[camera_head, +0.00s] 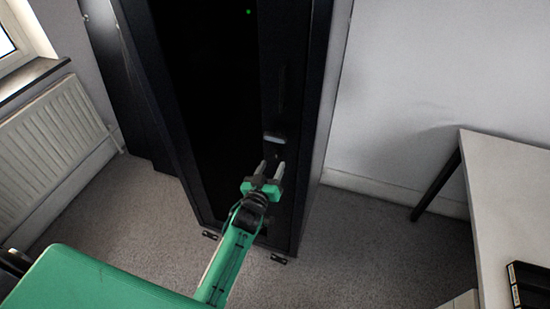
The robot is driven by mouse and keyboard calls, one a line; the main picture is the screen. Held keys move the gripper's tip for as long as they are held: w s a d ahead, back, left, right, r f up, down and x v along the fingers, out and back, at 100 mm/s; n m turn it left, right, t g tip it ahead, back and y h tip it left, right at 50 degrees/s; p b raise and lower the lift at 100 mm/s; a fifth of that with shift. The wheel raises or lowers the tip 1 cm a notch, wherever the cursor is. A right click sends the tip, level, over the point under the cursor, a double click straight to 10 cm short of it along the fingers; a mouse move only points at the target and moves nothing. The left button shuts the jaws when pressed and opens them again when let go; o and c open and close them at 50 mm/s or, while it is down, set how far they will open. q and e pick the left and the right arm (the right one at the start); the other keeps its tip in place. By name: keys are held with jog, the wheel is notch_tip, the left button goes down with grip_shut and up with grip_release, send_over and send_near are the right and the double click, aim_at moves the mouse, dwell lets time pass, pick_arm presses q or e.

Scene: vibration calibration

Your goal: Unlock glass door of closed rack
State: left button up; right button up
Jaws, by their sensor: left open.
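The closed rack (308,150) is a tall black cabinet in the middle of the head view. Its dark glass door (205,95) is shut. A small grey lock or handle piece (274,138) sits on the door's right frame. My left gripper (269,170) is in front of that frame, just below the grey piece, with its two grey fingers apart and pointing at the door. Nothing shows between the fingers. I cannot tell whether the fingertips touch the door. My right gripper is not in view.
A white table (500,200) with a black tray (530,285) stands at the right. A radiator (45,150) is under the window at the left. Grey carpet (370,240) is clear between rack and table. A tiny green light (248,12) glows inside the rack.

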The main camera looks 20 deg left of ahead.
aim_at(276, 158)
pick_arm(q)
jog(key=shift+w, duration=1.95)
jog(key=c, duration=1)
